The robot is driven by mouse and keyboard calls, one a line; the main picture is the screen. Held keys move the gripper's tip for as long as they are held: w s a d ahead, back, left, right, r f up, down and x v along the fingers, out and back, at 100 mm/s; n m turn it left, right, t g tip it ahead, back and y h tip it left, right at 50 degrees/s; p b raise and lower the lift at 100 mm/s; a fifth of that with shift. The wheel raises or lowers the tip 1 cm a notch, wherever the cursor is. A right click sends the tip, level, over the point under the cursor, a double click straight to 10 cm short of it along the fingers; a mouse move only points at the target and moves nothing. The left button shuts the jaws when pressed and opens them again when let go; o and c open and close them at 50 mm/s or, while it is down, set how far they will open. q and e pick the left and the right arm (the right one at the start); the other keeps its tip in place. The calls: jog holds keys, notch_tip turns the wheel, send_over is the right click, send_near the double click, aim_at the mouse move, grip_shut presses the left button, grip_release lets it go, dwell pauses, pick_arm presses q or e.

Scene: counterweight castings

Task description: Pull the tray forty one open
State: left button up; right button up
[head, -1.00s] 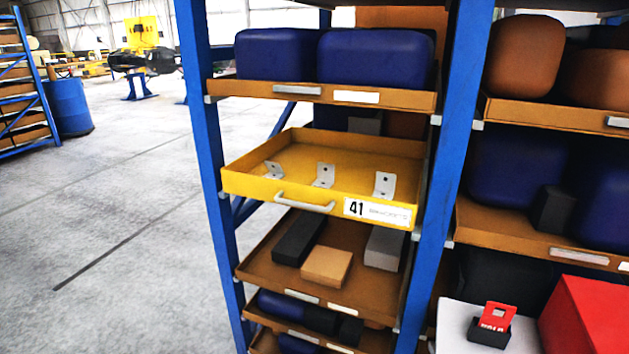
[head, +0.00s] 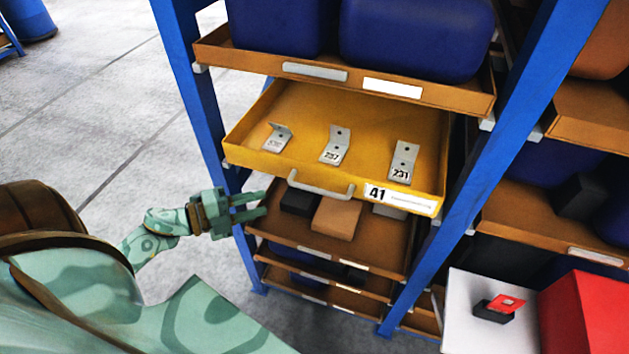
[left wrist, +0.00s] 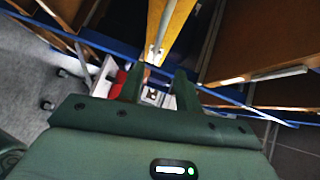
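Tray forty one (head: 262,163) is a yellow tray in the blue rack, its front marked 41 at the right. Its front left corner overlaps the left post. A pale bar handle (head: 320,188) is on its front. Three metal brackets stand in it, including one marked 231 (head: 403,162). My left gripper (head: 262,205) is open and empty, left of the handle and slightly lower, apart from it in the head view. In the left wrist view, its fingers (left wrist: 158,88) are spread, with the yellow tray edge (left wrist: 176,28) and handle (left wrist: 155,55) beyond them. My right gripper is not in view.
A brown shelf (head: 275,70) with blue bins is above the tray. Another brown shelf (head: 375,250) with boxes is below. Blue posts (head: 187,95) stand at both sides. A red box (head: 585,315) and a red tag in a black holder (head: 495,308) are at lower right.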

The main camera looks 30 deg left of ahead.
aim_at(316, 188)
pick_arm(q)
jog(key=x, duration=1.5)
jog(key=shift+w+d+f+p, duration=0.15)
jog(key=shift+f+p, duration=0.1)
jog(key=shift+p, duration=0.15)
jog(key=shift+c, duration=0.3)
grip_shut()
